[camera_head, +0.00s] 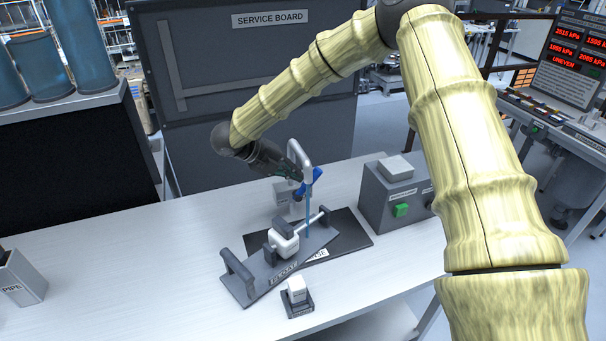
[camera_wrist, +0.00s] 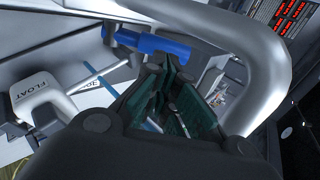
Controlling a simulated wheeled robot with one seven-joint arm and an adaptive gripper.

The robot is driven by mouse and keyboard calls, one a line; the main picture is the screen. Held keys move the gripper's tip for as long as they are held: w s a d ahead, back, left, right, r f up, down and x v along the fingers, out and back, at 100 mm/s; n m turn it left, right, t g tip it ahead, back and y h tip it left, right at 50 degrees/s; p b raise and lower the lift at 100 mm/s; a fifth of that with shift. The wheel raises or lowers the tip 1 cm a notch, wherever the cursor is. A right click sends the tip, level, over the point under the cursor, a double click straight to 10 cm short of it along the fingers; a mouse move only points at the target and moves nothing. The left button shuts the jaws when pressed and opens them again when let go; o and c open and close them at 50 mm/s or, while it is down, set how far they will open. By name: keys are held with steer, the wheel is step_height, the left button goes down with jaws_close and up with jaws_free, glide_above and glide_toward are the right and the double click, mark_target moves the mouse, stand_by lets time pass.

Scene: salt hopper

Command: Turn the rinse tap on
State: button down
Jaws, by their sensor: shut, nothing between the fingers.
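The rinse tap is a grey pipe (camera_head: 303,153) that rises from the bench and bends over at the top; its curve fills the upper right of the wrist view (camera_wrist: 268,60). Its blue lever (camera_head: 317,181) also shows in the wrist view (camera_wrist: 150,43), just beyond my fingertips. A thin blue streak (camera_head: 308,222) runs straight down below the tap's end, like water. My gripper (camera_head: 294,182) is shut and empty beside the pipe and close to the lever. Its green-padded fingers show in the wrist view (camera_wrist: 168,80). I cannot tell if they touch the lever.
A white float block (camera_head: 283,243) sits on a tilted grey fixture over a dark mat (camera_head: 352,238) below the tap. A grey box (camera_head: 378,205) with a green button stands right. A small white-topped piece (camera_head: 297,290) is in front.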

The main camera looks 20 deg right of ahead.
steer(key=b+v, duration=0.3)
steer(key=v, duration=0.6)
steer(key=shift+a, duration=0.35)
steer(key=c, duration=2.2)
jaws_free()
steer(key=shift+w+r, duration=0.1)
steer(key=shift+r, duration=0.05)
